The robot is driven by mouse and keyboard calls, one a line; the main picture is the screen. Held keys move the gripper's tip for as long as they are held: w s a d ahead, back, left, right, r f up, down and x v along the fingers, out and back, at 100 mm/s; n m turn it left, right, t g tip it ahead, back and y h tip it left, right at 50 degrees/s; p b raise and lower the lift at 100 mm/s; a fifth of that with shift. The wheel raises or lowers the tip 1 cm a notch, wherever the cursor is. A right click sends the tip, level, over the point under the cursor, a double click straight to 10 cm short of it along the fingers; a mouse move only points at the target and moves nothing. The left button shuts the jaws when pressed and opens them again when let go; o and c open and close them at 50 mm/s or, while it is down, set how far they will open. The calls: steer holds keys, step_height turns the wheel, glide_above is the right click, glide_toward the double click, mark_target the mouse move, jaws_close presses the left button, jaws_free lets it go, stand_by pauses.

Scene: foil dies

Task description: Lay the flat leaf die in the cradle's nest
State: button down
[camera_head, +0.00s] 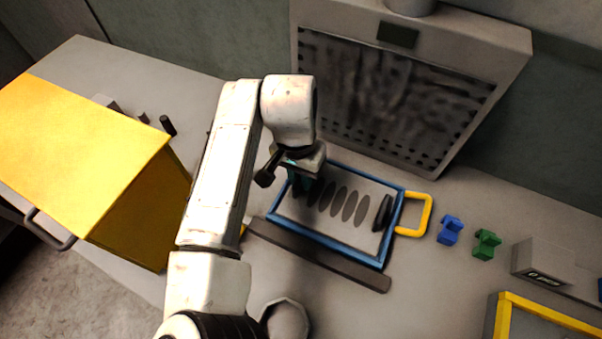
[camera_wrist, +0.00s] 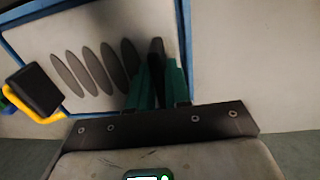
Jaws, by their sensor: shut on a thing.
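My gripper (camera_wrist: 160,80), with green fingers, is shut on a thin dark upright die (camera_wrist: 156,55). It is over the end of the blue-framed tray (camera_wrist: 100,28) away from the yellow handle. I cannot tell if the die touches the tray or if it is the flat leaf one. In the head view my gripper (camera_head: 302,182) is over the tray's left end, and the die is hard to make out there. Another dark die (camera_head: 383,213) stands at the tray's right end; it also shows in the wrist view (camera_wrist: 35,90). I cannot surely identify the cradle or its nest.
Several dark leaf-shaped ovals (camera_head: 338,203) lie across the tray. A yellow handle (camera_head: 428,214) joins its right side. A dark bar (camera_head: 320,257) lies in front. A blue block (camera_head: 451,230) and green block (camera_head: 486,244) stand right. A grey cabinet (camera_head: 400,100) stands behind, a yellow box (camera_head: 85,150) left.

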steer(key=c, duration=1.1)
jaws_free()
steer(key=r, duration=0.4)
steer(key=r+b, duration=0.1)
steer(key=r, duration=0.7)
steer(key=shift+w+a+r, duration=0.1)
steer(key=shift+w+a, duration=0.05)
steer(key=shift+a, duration=0.2)
